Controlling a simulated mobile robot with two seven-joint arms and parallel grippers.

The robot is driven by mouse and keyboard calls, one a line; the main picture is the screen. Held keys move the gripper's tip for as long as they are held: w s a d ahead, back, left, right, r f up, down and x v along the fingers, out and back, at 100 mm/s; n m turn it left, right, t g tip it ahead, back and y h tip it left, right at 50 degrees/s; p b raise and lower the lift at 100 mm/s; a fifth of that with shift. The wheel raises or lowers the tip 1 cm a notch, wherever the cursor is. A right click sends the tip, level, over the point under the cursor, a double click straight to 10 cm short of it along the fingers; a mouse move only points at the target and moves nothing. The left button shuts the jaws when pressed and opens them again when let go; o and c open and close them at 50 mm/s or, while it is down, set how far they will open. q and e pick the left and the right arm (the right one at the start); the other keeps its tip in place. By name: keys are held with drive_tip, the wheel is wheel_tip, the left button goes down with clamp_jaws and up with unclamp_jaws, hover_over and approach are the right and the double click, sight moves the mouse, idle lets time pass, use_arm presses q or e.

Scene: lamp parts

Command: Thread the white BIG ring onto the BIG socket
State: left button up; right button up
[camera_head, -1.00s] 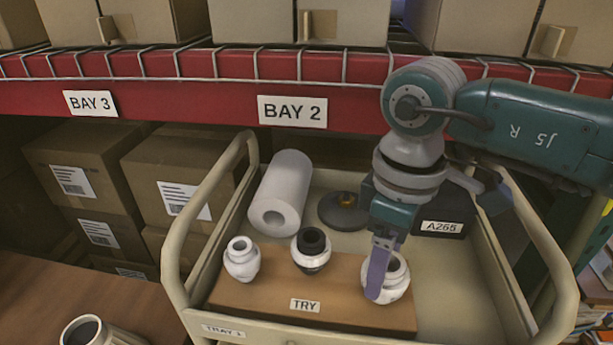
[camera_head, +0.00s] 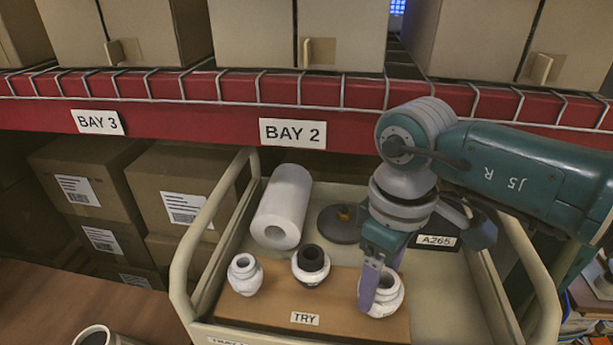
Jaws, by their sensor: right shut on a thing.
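A wide white ring-shaped part (camera_head: 386,301) is at the right end of the brown TRY board, its opening facing up. My right gripper (camera_head: 377,290) points down over it, with one purple finger in front of its left side. It is shut on this part, which looks like the white BIG ring. Whether the ring is around a BIG socket there, and whether it touches the board, I cannot tell. A white part with a dark top (camera_head: 311,264) stands mid-board, and a smaller white part (camera_head: 244,273) stands at the left. My left gripper is out of view.
The TRY board (camera_head: 340,318) lies in a cream tray cart with raised side handles (camera_head: 181,270). A white roll (camera_head: 281,207), a dark round base (camera_head: 341,224) and a box labelled A265 (camera_head: 437,241) are behind. The red BAY 2 shelf (camera_head: 350,124) runs above.

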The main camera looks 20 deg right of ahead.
drive_tip(key=shift+m+p, duration=0.5)
drive_tip(key=shift+p, duration=0.1)
drive_tip(key=o, duration=1.4)
